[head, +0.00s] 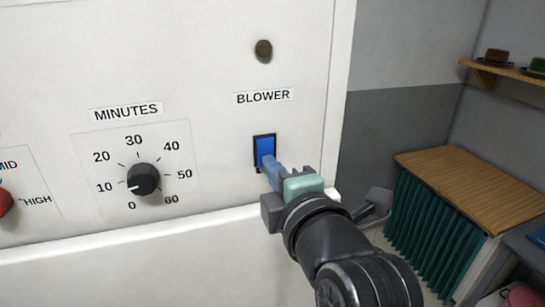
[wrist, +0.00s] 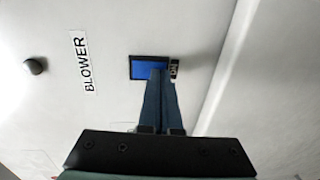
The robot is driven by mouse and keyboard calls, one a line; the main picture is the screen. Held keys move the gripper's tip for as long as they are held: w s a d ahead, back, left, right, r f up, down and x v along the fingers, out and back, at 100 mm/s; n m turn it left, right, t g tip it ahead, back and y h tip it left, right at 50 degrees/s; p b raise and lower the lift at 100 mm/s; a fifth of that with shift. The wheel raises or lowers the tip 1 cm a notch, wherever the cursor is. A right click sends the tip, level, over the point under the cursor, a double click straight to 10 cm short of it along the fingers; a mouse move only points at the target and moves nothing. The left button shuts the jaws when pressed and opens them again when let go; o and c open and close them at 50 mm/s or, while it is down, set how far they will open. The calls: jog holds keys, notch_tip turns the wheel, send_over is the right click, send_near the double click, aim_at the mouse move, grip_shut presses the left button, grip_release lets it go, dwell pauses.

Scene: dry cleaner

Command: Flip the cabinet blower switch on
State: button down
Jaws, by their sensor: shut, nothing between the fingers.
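The blower switch (head: 265,146) is a blue rocker in a black frame on the white cabinet panel, below the BLOWER label (head: 263,96). My gripper (head: 268,162) is shut and empty, with its blue fingertips at the lower part of the rocker. In the wrist view the shut fingers (wrist: 160,76) reach up to the switch (wrist: 148,69) and cover part of it. They look to be touching or very near it; I cannot tell which. A small dark marking beside the rocker shows in the wrist view. The rocker's tilt is not clear.
A round dark indicator (head: 263,50) sits above the label. The MINUTES dial (head: 143,179) is left of the switch, and a red knob (head: 5,201) is at the far left. A ledge (head: 120,236) runs below the panel. A wood-topped counter (head: 470,185) stands at right.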

jog(key=shift+w+f+b, duration=0.1)
jog(key=shift+f+b, duration=0.05)
jog(key=shift+b, duration=0.2)
jog(key=shift+w+a+t+b, duration=0.15)
jog(key=shift+t+b, duration=0.15)
jog(key=shift+b, duration=0.45)
